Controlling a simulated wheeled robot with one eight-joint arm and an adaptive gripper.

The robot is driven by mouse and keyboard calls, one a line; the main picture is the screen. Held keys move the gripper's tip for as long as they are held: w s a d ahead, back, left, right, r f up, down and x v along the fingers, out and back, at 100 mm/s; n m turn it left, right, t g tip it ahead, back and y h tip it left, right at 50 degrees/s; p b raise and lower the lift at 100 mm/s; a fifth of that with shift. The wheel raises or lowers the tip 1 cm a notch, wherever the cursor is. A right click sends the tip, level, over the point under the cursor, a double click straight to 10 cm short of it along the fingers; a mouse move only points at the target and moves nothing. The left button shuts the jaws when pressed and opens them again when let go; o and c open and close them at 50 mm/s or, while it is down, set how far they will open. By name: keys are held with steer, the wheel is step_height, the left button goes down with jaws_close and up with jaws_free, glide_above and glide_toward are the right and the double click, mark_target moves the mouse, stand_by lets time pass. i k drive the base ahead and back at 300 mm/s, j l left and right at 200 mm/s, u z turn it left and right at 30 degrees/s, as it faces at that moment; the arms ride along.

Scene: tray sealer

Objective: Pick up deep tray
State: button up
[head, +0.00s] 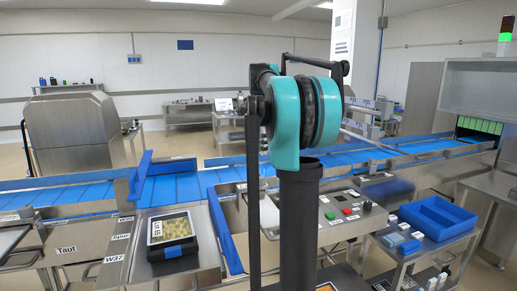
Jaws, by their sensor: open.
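A black tray (149,231) with pale yellowish pieces in it sits on the steel table at the lower left. A white label with dark print lies along its left side, and a small blue patch shows at its front. It looks like the deep tray, but its depth is hard to tell from here. My gripper is not in view; only my teal and black arm links show in the middle of the picture, to the right of the tray. Nothing touches the tray from above.
A blue conveyor (176,188) with raised blue guides runs across behind the tray. A control panel (342,214) with coloured buttons stands right of my arm. A blue bin (462,221) and small items sit on a steel cart at the right. A steel machine (70,125) stands back left.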

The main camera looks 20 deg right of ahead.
mark_target(173, 235)
steer(key=k, duration=1)
